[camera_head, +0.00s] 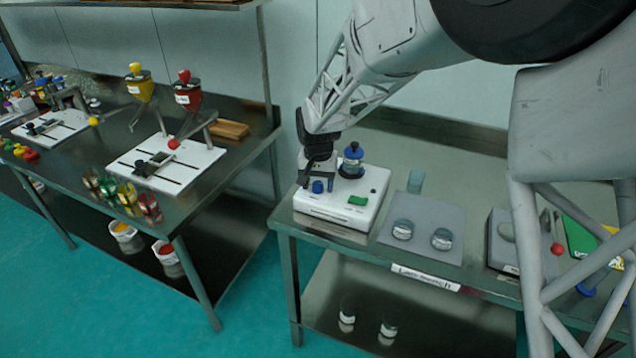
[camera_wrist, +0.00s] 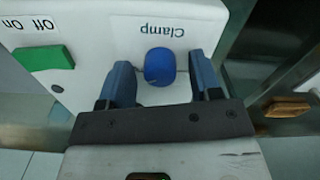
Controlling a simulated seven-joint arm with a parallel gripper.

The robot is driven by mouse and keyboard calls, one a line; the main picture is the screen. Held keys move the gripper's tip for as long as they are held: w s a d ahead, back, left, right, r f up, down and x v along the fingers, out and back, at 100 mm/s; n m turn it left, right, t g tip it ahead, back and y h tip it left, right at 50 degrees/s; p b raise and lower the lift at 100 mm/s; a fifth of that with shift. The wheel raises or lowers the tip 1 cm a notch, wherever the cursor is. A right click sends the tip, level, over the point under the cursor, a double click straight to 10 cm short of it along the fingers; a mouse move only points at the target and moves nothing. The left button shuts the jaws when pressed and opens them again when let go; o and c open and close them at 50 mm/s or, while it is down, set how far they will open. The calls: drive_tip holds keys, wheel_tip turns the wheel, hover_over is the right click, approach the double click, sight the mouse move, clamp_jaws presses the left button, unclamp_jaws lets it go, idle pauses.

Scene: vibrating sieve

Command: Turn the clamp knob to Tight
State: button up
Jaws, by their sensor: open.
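The blue clamp knob (camera_wrist: 160,66) sits on the white sieve base (camera_wrist: 95,22), beside the printed word "Clamp", which appears upside down in the wrist view. My gripper (camera_wrist: 162,82) is open, with one finger on each side of the knob and a visible gap on both sides. In the head view the knob (camera_head: 318,187) shows just below my gripper (camera_head: 319,172), at the left of the sieve base (camera_head: 345,205). The knob's pointer and any "Tight" mark cannot be made out.
A green On/Off switch (camera_wrist: 43,57) is on the same base. A blue-topped sieve stack (camera_head: 352,160) stands on the base close behind my gripper. A grey mat (camera_head: 425,222) with jars lies to the right. Another bench (camera_head: 215,185) stands left across a gap.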

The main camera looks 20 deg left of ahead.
sight(320, 184)
drive_tip(key=shift+r, duration=0.1)
drive_tip(key=shift+r, duration=3.85)
drive_tip(key=shift+d, duration=0.1)
drive_tip(key=shift+d+r, duration=0.15)
drive_tip(key=shift+d, duration=0.05)
drive_tip(key=s+d+r+m, duration=0.1)
drive_tip(key=s+d+r, duration=0.25)
drive_tip(key=d, duration=0.65)
drive_tip(key=s+d+r+t, duration=0.15)
drive_tip(key=d+r, duration=0.25)
drive_tip(key=d, duration=0.5)
drive_tip(key=s+d+r+m, duration=0.1)
drive_tip(key=s+d+r, duration=0.25)
drive_tip(key=d, duration=0.65)
drive_tip(key=s+d+f+m+t, duration=0.1)
drive_tip(key=s+d, duration=1.7)
drive_tip(key=s, duration=0.3)
drive_tip(key=shift+d+f, duration=0.15)
